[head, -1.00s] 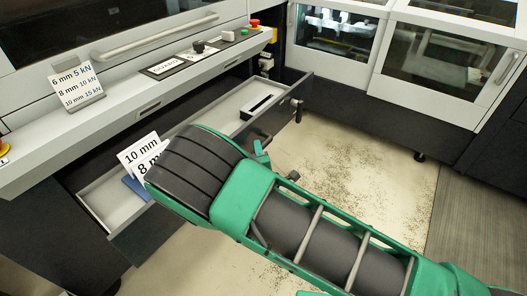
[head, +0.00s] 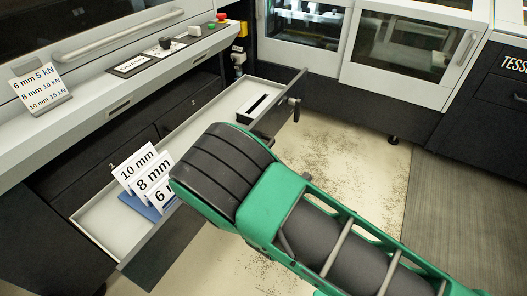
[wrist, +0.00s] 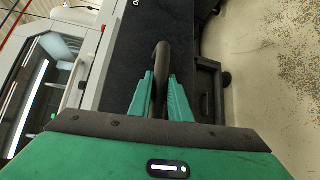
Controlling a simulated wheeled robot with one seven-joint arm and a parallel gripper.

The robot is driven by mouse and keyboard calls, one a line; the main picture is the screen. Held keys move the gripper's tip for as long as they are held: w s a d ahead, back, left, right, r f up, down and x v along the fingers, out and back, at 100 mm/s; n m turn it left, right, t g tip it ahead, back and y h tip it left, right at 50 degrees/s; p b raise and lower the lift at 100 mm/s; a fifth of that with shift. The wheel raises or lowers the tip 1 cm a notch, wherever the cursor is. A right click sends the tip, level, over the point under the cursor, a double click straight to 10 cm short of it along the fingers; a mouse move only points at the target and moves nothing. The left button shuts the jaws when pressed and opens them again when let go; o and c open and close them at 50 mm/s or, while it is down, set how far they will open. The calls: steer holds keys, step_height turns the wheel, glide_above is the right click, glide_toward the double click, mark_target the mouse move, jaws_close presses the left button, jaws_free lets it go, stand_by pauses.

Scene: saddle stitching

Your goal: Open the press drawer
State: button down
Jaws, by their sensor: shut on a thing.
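The press drawer (head: 103,226) stands pulled out from under the grey press counter in the head view. Its inside is pale and its front (head: 152,262) is dark. Cards marked 10 mm, 8 mm and 6 (head: 150,178) stand in a blue holder (head: 141,205) at its near end. A white block with a dark slot (head: 257,105) lies towards its far end. In the wrist view my gripper (wrist: 161,78) has its green fingers closed around a dark bar handle (wrist: 161,53). My arm hides the gripper and the middle of the drawer front in the head view.
The press counter (head: 75,130) overhangs the drawer and carries a force sign (head: 41,88) and buttons (head: 221,17). Glass-doored machines (head: 400,50) stand at the back. Speckled floor (head: 345,160) is clear to the right of the drawer.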

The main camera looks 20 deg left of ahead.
steer(key=shift+w+d, duration=0.2)
steer(key=shift+d, duration=0.05)
steer(key=c, duration=1.6)
jaws_free()
steer(key=shift+a+f, duration=0.1)
steer(key=shift+f, duration=0.05)
steer(key=shift+c, duration=0.2)
steer(key=shift+s+a, duration=0.1)
steer(key=shift+a, duration=0.05)
steer(key=shift+s, duration=0.15)
steer(key=v, duration=1)
steer(key=shift+s, duration=0.15)
steer(key=shift+d, duration=0.3)
